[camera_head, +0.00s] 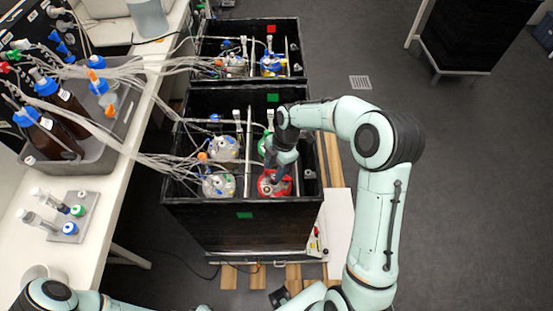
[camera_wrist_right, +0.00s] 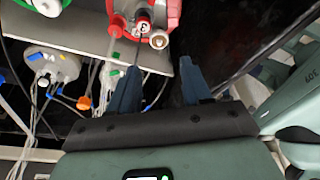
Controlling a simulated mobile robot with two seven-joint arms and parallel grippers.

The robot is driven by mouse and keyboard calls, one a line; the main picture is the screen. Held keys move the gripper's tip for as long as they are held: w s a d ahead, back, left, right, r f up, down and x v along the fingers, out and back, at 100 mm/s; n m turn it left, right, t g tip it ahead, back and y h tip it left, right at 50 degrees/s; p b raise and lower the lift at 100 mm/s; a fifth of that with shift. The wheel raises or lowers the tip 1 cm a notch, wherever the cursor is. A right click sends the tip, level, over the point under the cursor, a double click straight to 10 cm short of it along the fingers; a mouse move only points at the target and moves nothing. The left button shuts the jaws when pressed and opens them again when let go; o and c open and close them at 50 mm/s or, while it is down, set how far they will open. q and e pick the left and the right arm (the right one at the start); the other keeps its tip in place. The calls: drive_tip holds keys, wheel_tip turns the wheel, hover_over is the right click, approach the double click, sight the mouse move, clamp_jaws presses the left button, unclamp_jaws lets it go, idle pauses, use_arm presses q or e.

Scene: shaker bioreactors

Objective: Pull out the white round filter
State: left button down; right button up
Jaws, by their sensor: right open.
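In the right wrist view, a small white round piece with a tan centre (camera_wrist_right: 158,41), which looks like the filter, sits at the near edge of a red-topped vessel (camera_wrist_right: 147,12). My right gripper (camera_wrist_right: 159,66) is open and empty, its two dark blue fingers pointing toward that edge with the round piece ahead of the gap between them. In the head view, my right gripper (camera_head: 279,163) is above the red-topped vessel (camera_head: 273,185) in the near black box and partly covers it. The filter cannot be made out there. My left gripper is out of view.
The near black shaker box (camera_head: 243,216) holds several vessels with tubing and a metal bar. An orange-capped tube (camera_wrist_right: 84,103) hangs left of my right fingers. A white bench (camera_head: 100,215) with bottles stands at left.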

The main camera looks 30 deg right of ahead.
sight(266, 190)
drive_tip(key=x, duration=1)
drive_tip(key=shift+w+a+f, duration=0.1)
drive_tip(key=shift+w+f, duration=0.05)
drive_tip(key=shift+f, duration=0.2)
drive_tip(key=shift+c, duration=0.3)
drive_tip(key=c, duration=0.8)
drive_tip(key=shift+r, duration=0.35)
drive_tip(key=shift+r, duration=0.25)
drive_tip(key=shift+r, duration=0.25)
drive_tip(key=shift+r+p, duration=0.3)
drive_tip(key=shift+r, duration=0.05)
drive_tip(key=shift+r, duration=0.1)
